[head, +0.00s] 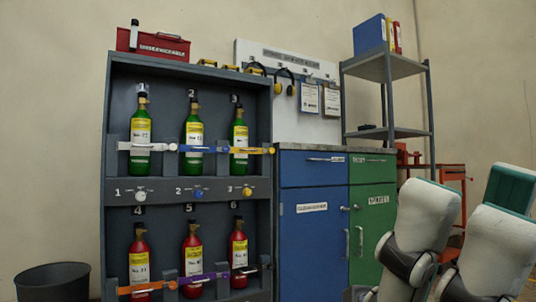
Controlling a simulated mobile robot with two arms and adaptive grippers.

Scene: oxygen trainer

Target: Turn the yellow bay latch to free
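A grey rack (189,74) holds green bottles in its upper row and red bottles in its lower row. The yellow latch bar (258,150) lies level across the front of the green bottle (239,134) in bay 3. Below it, on the strip marked 3, is a small yellow knob (247,191); its pointing direction is too small to tell. My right arm's pale links fill the lower right, well apart from the rack. Only a small part near the bottom edge may be my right gripper (362,294); its fingers do not show clearly. My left gripper is out of view.
Bay 1 has a white bar (141,146), bay 2 a blue bar (200,148). A blue cabinet (308,248) and a green cabinet (372,222) stand right of the rack. A grey shelf unit (388,66) stands behind. A black bin (53,283) is at lower left.

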